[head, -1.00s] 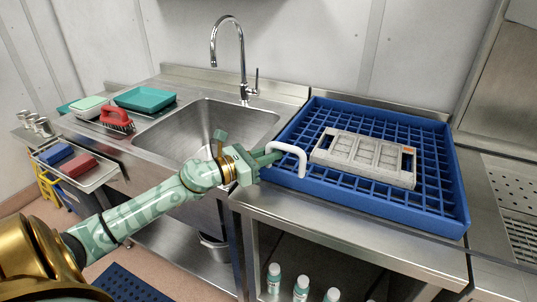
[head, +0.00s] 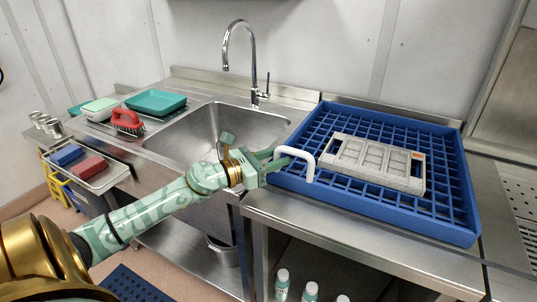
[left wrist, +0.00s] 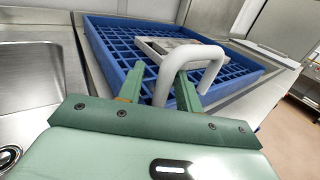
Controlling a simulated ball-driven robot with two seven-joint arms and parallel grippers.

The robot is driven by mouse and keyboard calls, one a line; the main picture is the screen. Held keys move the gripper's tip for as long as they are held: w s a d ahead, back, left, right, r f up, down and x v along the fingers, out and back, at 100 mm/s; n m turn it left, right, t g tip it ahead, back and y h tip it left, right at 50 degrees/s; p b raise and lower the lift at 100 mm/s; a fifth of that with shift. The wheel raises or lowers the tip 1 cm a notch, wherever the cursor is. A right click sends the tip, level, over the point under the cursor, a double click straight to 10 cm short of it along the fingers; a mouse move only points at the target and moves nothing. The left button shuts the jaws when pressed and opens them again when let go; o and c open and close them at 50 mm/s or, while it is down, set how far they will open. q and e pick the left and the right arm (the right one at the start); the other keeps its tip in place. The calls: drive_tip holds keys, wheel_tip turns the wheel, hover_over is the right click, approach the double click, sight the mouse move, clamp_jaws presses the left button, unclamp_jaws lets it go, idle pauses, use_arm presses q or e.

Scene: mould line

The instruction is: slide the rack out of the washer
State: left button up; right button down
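The blue rack (head: 462,205) lies flat on the steel counter, right of the sink; it also shows in the left wrist view (left wrist: 107,52). A white loop handle (head: 309,165) stands at its near left side. My left gripper (head: 281,158) is at this handle. In the left wrist view, the fingers of the left gripper (left wrist: 158,88) are apart, with one leg of the white handle (left wrist: 166,72) between them and a gap beside it. A grey mould plate (head: 375,165) with several recesses lies in the rack. My right gripper is not in view.
A sink (head: 215,135) with a tall tap (head: 254,65) is left of the rack. Several bottles (head: 282,285) stand below the counter. A perforated steel surface (head: 520,200) is at the far right.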

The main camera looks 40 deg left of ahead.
use_arm(q)
drive_tip(key=v, duration=1.6)
drive_tip(key=shift+a, duration=0.15)
drive_tip(key=shift+s, duration=0.15)
